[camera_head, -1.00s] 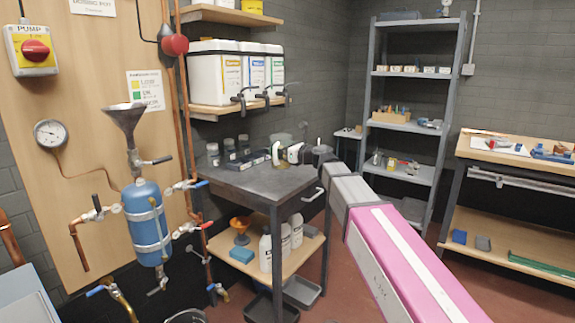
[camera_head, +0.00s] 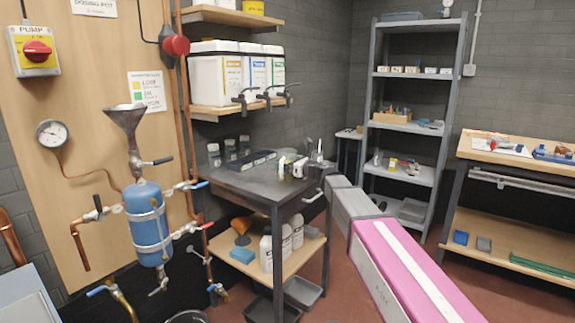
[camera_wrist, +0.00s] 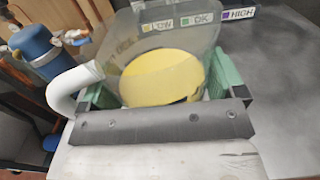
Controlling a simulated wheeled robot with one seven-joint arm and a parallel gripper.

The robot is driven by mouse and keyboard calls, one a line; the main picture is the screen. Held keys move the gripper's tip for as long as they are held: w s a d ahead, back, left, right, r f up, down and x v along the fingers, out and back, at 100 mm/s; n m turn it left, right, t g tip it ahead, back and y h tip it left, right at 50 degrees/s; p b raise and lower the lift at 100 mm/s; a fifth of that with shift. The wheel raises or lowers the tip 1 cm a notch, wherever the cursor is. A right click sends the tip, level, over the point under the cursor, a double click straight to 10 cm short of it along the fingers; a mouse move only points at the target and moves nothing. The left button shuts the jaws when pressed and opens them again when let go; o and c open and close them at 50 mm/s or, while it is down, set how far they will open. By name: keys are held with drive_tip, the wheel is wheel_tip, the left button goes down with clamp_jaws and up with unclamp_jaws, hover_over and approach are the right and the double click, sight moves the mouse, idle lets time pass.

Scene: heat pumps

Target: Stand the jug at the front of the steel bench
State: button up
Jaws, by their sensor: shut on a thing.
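The jug is clear, with yellow liquid (camera_wrist: 160,78) inside and a white handle (camera_wrist: 75,85) on its left in the wrist view. My gripper (camera_wrist: 165,85) is shut on it, with a green pad on each side of its body. In the head view my gripper (camera_head: 292,168) is over the right part of the steel bench (camera_head: 240,184); the jug is hardly distinguishable there. The jug's base is hidden, so I cannot tell whether it touches the bench top.
A strip with LOW, OK and HIGH labels (camera_wrist: 200,22) lies behind the jug. Small jars (camera_head: 230,150) stand at the bench's back left. White containers with taps (camera_head: 215,78) sit on the shelf above. The bench's front left top is clear.

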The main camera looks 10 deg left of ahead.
drive_tip(key=o, duration=0.9)
drive_tip(key=shift+f, duration=0.1)
drive_tip(key=shift+o, duration=0.2)
